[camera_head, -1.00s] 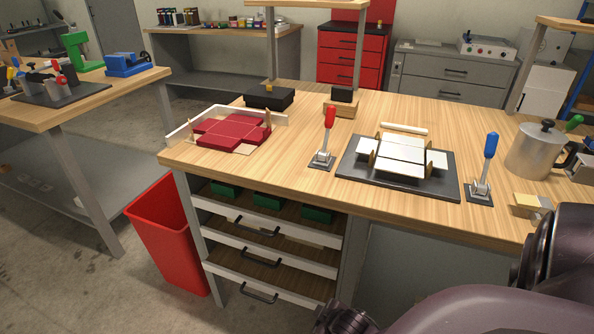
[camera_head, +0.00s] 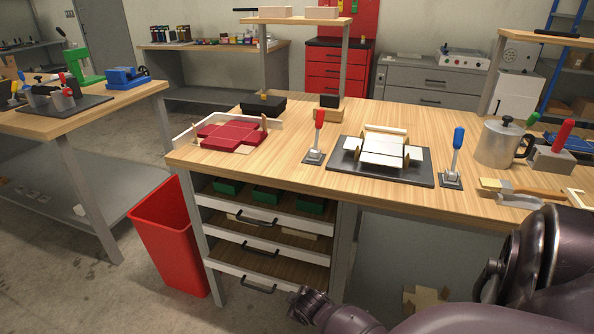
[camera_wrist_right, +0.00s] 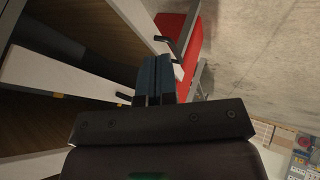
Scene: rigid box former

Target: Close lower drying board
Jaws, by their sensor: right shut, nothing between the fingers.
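The lower drying board (camera_head: 225,271) is the lowest of three wood boards with white fronts under the table. It seems to stand out further than the two above. Its dark bar handle (camera_head: 258,284) is near the middle of its front. My right gripper (camera_head: 296,295) is by the right end of this front in the head view; whether it touches is unclear. In the right wrist view its dark fingers (camera_wrist_right: 154,78) are together and empty, with white board fronts (camera_wrist_right: 70,72) and a handle (camera_wrist_right: 124,97) beyond them. My left gripper is out of view.
The middle board front (camera_head: 225,241) and upper front (camera_head: 225,209) are above, with green boxes (camera_head: 267,194) on the upper board. A red bin (camera_head: 170,235) stands left of the cabinet. A table leg (camera_head: 343,235) is to the right.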

